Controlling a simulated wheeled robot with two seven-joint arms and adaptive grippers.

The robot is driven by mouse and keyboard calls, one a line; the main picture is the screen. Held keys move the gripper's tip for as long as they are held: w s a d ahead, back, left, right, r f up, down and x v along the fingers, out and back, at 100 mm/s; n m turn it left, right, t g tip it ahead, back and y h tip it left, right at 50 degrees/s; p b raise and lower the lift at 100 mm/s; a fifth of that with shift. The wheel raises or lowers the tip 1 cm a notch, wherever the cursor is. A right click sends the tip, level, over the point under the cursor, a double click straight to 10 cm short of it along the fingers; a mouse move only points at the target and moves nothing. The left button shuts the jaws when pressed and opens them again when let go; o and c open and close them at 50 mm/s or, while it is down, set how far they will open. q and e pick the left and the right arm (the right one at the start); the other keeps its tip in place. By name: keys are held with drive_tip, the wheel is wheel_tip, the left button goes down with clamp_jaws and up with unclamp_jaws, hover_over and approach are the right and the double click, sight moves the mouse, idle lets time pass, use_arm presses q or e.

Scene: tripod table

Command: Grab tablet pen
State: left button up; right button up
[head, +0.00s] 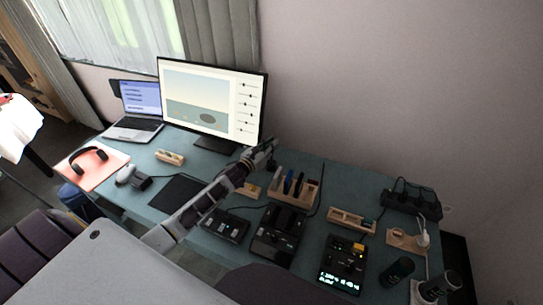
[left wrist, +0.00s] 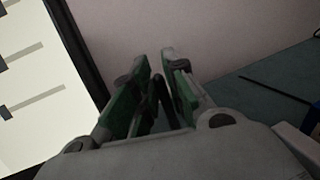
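My left gripper (head: 266,147) is raised over the back of the desk, near the lower right corner of the monitor. In the left wrist view its green-padded fingers (left wrist: 157,75) stand a small distance apart. A dark shape shows between them, and I cannot tell whether it is a gripper part or something else. I cannot pick out the tablet pen for sure. A wooden pen holder (head: 292,190) with several pens stands just to the right of the gripper. The black tablet (head: 176,192) lies flat, partly behind my left arm. My right gripper is not in view.
The monitor (head: 210,100) and the laptop (head: 138,111) stand at the back left. Headphones (head: 88,160) lie on a pink mat. Black devices (head: 277,232) and a power strip (head: 411,200) crowd the right side. A thin dark line (left wrist: 274,88) lies on the desk.

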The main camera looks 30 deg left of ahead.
use_arm(q)
clamp_jaws()
drive_tip(key=shift+r, duration=0.1)
